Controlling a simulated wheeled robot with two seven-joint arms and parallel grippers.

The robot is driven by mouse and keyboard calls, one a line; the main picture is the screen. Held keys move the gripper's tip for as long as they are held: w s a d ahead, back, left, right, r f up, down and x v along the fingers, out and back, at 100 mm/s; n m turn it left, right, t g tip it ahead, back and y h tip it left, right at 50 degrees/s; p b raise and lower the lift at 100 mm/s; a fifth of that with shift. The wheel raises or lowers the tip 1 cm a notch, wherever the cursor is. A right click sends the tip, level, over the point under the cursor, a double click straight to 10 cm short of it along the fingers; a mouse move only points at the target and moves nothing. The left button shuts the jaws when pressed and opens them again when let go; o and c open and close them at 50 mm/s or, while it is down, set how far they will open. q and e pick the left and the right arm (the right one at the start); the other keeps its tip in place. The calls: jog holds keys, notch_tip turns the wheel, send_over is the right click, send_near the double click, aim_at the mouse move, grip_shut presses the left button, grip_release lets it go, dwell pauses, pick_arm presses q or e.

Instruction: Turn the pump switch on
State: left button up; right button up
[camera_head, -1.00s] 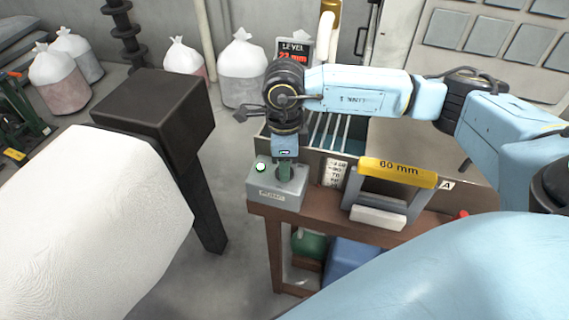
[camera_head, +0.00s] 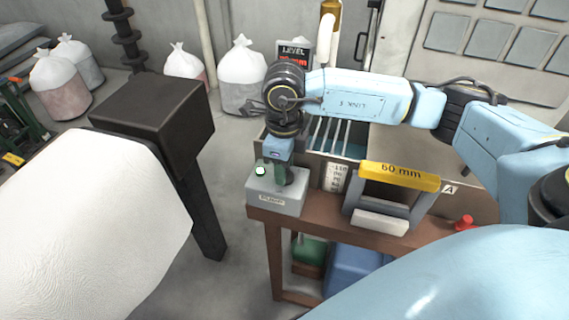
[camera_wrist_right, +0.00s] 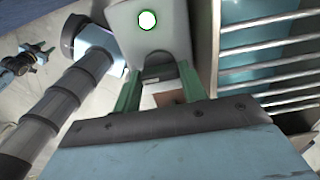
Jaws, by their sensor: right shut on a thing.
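The pump switch box (camera_head: 273,202) is a grey box on the left end of the brown bench, with a label on its front. A round lamp (camera_head: 260,170) on its top glows white-green. My right gripper (camera_head: 283,174) points down onto the box top, right of the lamp. In the right wrist view the lamp (camera_wrist_right: 148,19) shows beyond the two green fingers (camera_wrist_right: 158,88), which straddle the switch area on the grey box (camera_wrist_right: 150,38). The gripper is shut on the switch, whose handle is mostly hidden between the fingers. My left gripper is not in view.
A frame with a yellow "60 mm" bar (camera_head: 398,176) stands right of the box on the bench (camera_head: 330,225). Behind is a tank with metal bars (camera_head: 329,134). A level display (camera_head: 293,53) stands at the back. A red knob (camera_head: 464,222) is at the right.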

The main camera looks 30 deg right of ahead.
jog(key=shift+w, duration=0.1)
jog(key=o, duration=1)
jog(key=shift+r, duration=0.1)
notch_tip(320, 180, up, 13)
jog(key=shift+r, duration=0.15)
